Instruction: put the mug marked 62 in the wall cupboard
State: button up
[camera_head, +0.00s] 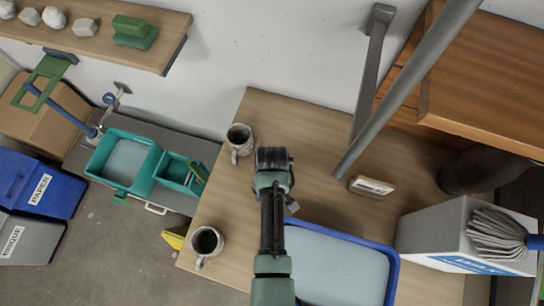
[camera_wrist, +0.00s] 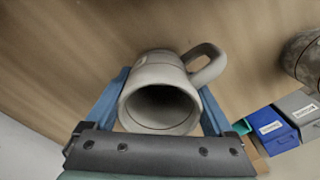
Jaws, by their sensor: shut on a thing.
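My gripper (camera_wrist: 162,98) is shut on a grey mug (camera_wrist: 156,72) in the wrist view. Its blue fingers press the mug from both sides, its open mouth faces the camera and its handle points up and right. No number can be read on it. In the head view my arm ends over the table, and the fingers and held mug are hidden under the wrist. Two other speckled mugs stand on the table, one at the back (camera_head: 240,138) and one at the front left (camera_head: 207,241). A wooden cabinet (camera_head: 485,75), perhaps the wall cupboard, is at upper right; its inside is not visible.
A blue-rimmed tray (camera_head: 335,265) lies beside my arm. A small sign block (camera_head: 371,187) and a white box (camera_head: 460,235) stand to the right. A grey bar (camera_head: 405,85) crosses before the cabinet. A shelf (camera_head: 95,30) with stones is at upper left.

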jog(key=shift+f, duration=0.15)
jog(key=o, duration=1.4)
jog(key=shift+o, duration=0.2)
notch_tip(320, 180, up, 12)
jog(key=shift+b, duration=0.3)
